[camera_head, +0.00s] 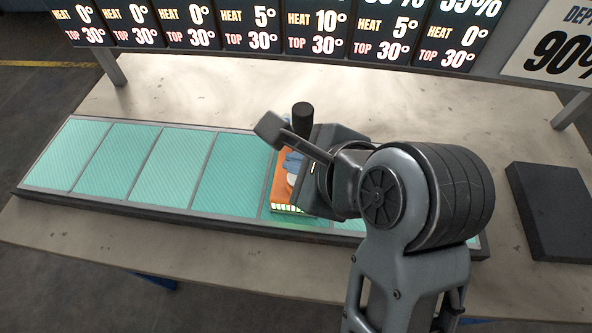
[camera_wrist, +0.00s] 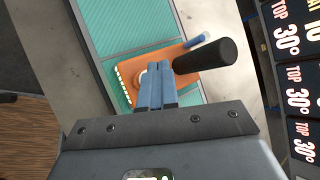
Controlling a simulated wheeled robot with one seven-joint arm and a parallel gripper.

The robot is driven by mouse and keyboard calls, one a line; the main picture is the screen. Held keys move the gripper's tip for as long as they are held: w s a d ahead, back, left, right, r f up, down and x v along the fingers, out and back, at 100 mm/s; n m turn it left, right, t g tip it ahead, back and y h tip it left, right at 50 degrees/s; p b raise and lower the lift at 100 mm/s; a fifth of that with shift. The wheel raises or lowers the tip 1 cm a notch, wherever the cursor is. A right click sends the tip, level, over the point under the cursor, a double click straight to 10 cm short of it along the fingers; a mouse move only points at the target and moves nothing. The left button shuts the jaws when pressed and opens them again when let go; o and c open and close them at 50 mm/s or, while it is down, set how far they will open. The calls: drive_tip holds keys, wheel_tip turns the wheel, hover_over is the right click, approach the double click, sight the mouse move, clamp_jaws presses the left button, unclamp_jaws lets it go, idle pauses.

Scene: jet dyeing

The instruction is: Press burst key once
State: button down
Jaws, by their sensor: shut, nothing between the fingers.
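An orange unit (camera_wrist: 128,69) rests on the teal panel strip, partly hidden by my arm in the head view (camera_head: 281,169).
Teal panels (camera_head: 175,166) run along the pale table (camera_head: 240,90). Display boards (camera_head: 255,25) with heat and top numbers stand behind. A dark slab (camera_head: 553,208) lies at the right. The table behind the strip is clear.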

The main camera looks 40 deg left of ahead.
drive_tip(key=shift+f, duration=0.15)
idle(0.3)
drive_tip(key=shift+f, duration=0.3)
drive_tip(key=shift+f, duration=0.55)
idle(0.9)
drive_tip(key=shift+r, duration=0.15)
drive_tip(key=shift+r+p, duration=0.85)
drive_tip(key=shift+p, duration=0.3)
drive_tip(key=shift+r, duration=0.1)
wheel_tip(320, 180, up, 3)
drive_tip(key=p, duration=0.3)
drive_tip(key=shift+f, duration=0.2)
drive_tip(key=shift+r+p, duration=0.35)
drive_tip(key=shift+r, duration=0.75)
